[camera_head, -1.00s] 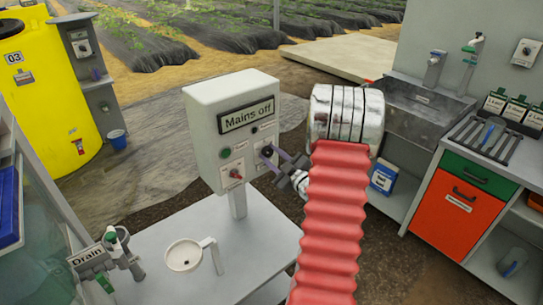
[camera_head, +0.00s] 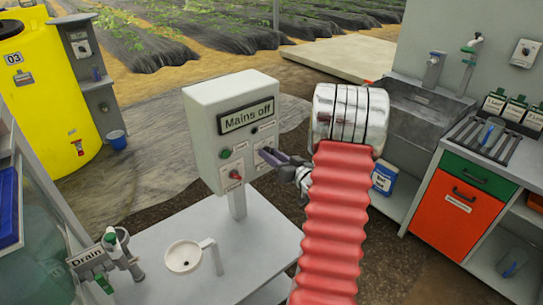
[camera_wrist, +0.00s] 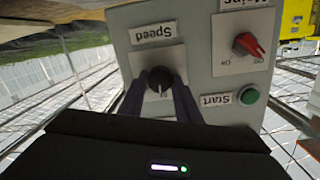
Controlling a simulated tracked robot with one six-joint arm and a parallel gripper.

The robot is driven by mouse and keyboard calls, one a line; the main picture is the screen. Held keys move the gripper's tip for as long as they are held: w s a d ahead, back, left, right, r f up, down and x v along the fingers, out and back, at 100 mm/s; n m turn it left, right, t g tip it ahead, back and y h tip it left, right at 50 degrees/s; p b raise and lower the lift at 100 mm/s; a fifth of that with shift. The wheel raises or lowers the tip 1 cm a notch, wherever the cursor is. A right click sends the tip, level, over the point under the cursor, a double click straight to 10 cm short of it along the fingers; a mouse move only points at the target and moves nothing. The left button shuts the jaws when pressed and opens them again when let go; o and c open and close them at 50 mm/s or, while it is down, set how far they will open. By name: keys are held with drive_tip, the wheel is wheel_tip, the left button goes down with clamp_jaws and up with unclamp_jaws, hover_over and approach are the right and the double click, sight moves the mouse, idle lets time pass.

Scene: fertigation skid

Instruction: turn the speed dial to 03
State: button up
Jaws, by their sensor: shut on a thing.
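The control box (camera_head: 205,130) stands on a post and carries a "Mains off" sign. In the wrist view, which is upside down, the dark round speed dial (camera_wrist: 160,80) sits beside its "Speed" label (camera_wrist: 153,32). My gripper (camera_wrist: 160,88) is shut on the dial, one finger on each side of it. In the head view my gripper (camera_head: 268,153) reaches the box front from the right and covers the dial. The dial's scale is mostly hidden and its setting cannot be read.
The red mains switch (camera_wrist: 247,43) and green start button (camera_wrist: 249,95) are close to the dial. A sink (camera_head: 425,110) and an orange cabinet (camera_head: 455,205) stand at right.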

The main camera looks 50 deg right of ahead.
drive_tip(key=m, duration=0.6)
drive_tip(key=m+y, duration=0.1)
drive_tip(key=m, duration=0.3)
drive_tip(key=shift+s+d+f, duration=0.1)
drive_tip(key=shift+d+f, duration=0.1)
drive_tip(key=shift+d, duration=0.05)
drive_tip(key=shift+m, duration=0.3)
drive_tip(key=o, duration=1.1)
drive_tip(key=shift+r, duration=0.1)
drive_tip(key=shift+c, duration=0.2)
drive_tip(key=s+a, duration=0.1)
drive_tip(key=s, duration=1.2)
drive_tip(key=shift+s+r, duration=0.35)
